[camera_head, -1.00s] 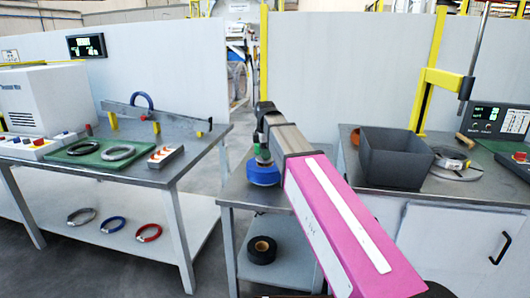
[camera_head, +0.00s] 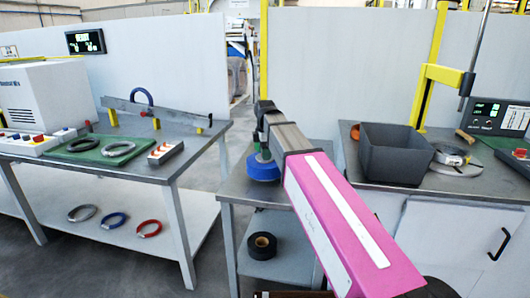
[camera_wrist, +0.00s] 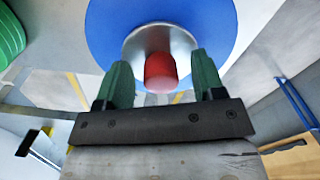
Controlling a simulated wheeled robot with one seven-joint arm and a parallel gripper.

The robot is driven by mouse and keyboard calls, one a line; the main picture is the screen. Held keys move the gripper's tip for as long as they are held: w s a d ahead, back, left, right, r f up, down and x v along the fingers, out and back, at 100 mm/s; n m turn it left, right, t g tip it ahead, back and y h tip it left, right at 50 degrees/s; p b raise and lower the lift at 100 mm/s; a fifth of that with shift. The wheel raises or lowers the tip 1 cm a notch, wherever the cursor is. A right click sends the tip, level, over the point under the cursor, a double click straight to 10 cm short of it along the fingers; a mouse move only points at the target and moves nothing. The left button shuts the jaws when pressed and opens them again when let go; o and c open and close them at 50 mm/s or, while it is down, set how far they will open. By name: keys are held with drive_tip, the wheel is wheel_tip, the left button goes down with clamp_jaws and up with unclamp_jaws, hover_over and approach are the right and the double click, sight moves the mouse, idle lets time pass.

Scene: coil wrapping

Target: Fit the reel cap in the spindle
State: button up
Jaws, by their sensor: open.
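A blue disc with a silver hub and a red knob, which looks like the reel cap (camera_wrist: 105,38), fills the top of the wrist view. I cannot clearly make out the spindle.
A dark bin (camera_head: 395,155) and a tape roll (camera_head: 452,154) are on the right bench. A black roll (camera_head: 262,246) sits on the middle table's lower shelf.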

wheel_tip(320, 180, up, 11)
idle(0.6)
drive_tip(key=shift+f, duration=0.1)
